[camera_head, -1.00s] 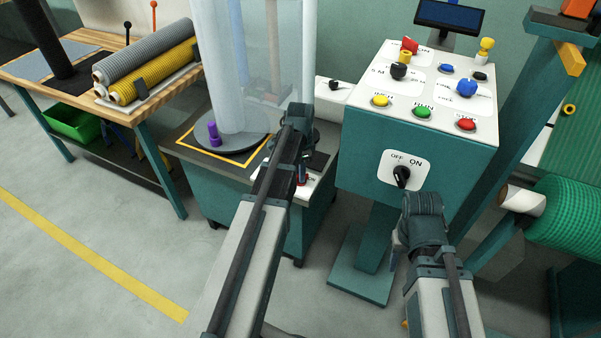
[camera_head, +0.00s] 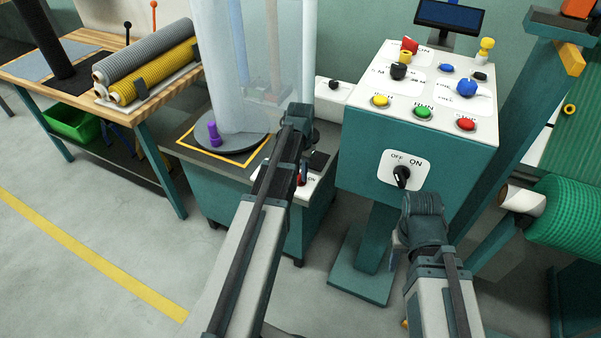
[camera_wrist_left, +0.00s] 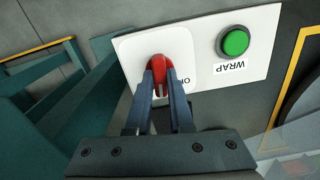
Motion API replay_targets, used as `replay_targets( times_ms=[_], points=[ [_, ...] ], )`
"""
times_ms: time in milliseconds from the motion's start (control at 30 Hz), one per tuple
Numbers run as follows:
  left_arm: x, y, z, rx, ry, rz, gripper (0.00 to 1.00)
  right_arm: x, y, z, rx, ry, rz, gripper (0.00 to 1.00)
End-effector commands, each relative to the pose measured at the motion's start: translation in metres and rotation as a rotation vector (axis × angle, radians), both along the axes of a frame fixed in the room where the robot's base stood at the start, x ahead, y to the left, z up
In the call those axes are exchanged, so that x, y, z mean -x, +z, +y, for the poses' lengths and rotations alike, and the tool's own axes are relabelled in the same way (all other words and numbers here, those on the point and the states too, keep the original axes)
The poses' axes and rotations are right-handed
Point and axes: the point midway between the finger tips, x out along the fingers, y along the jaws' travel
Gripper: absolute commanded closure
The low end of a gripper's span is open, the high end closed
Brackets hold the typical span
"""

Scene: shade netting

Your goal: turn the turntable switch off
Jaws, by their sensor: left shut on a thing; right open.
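The turntable switch is a red knob (camera_wrist_left: 158,65) on a white plate, beside a green WRAP button (camera_wrist_left: 235,42) in the left wrist view. My left gripper (camera_wrist_left: 163,85) is shut on the red knob, a finger on each side. In the head view the red switch (camera_head: 300,181) shows at the turntable cabinet's front, with ON to its right. The turntable's dark disc (camera_head: 255,143) stands behind it. The knob's exact turn angle is hard to tell. My right gripper (camera_head: 398,243) is open below the console's front, apart from it, its fingers largely hidden by my arm.
A teal console (camera_head: 375,135) with several buttons and a black OFF/ON knob (camera_head: 401,176) stands to the right. A workbench (camera_head: 150,95) with netting rolls is at the left. A green roll (camera_head: 570,220) lies at the right. The floor at front left is clear.

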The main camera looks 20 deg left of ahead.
Motion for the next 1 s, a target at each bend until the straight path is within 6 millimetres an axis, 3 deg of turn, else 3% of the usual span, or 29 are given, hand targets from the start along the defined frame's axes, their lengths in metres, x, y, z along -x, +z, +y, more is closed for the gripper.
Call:
replay_targets(
  times_ms=[600,1000],
  points=[
    [0.0000,-0.0001,0.0000,0.000,0.576,0.000,1.00,0.0000,-0.0001,0.0000,0.000,0.000,0.000,0.50],
    [0.0001,-0.0001,0.0000,0.000,0.834,0.000,1.00,0.0000,-0.0001,0.0000,0.000,0.000,0.000,0.50]
  ],
)
